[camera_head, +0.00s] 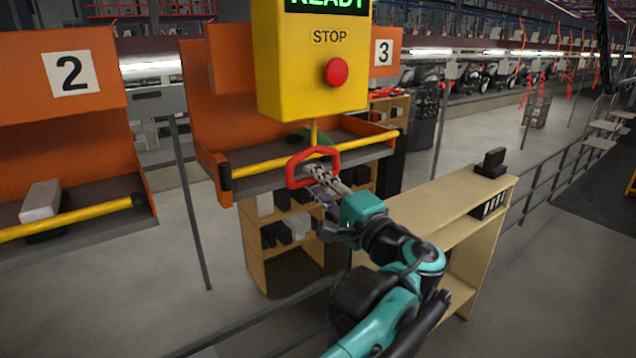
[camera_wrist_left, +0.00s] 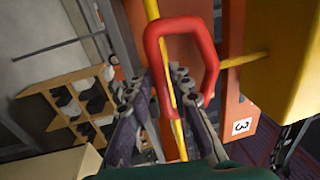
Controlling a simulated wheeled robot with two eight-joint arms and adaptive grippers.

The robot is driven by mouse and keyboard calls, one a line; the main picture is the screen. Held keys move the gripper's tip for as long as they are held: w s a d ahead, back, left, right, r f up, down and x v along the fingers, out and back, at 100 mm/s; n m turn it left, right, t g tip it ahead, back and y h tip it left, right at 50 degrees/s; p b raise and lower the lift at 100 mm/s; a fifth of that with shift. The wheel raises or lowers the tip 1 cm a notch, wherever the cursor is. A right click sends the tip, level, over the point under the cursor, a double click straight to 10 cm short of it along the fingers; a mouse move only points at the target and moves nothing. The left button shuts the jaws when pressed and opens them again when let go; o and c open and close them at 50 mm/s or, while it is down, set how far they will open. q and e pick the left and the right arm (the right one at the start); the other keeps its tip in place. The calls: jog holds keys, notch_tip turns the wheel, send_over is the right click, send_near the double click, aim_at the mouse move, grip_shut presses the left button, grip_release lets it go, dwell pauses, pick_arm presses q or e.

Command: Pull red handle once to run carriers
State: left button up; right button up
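The red handle (camera_head: 313,149) is a loop hanging below the yellow control box (camera_head: 311,65) on a yellow rod or cord. In the left wrist view the red handle (camera_wrist_left: 176,25) fills the upper middle. My left gripper (camera_head: 316,178) is at the handle's lower part. In the left wrist view my left gripper (camera_wrist_left: 162,78) has its fingers apart, with part of the loop seen between them; I cannot tell whether they touch it. The box has a red button under the word STOP and a green display reading READY, partly cut off. My right gripper is not in view.
Orange carrier 2 (camera_head: 60,95) stands at the left, with a pale box (camera_head: 41,201) on its shelf. Orange carrier 3 (camera_head: 205,120) is behind the handle, with a yellow bar along its front. A wooden shelf unit (camera_head: 440,215) stands at the right, behind my arm.

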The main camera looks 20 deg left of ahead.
pick_arm(q)
grip_shut()
notch_tip(320, 180, down, 6)
jog(key=b, duration=0.4)
notch_tip(320, 180, up, 6)
jog(key=p, duration=0.4)
jog(key=o, duration=0.6)
grip_release()
jog(key=v, duration=0.9)
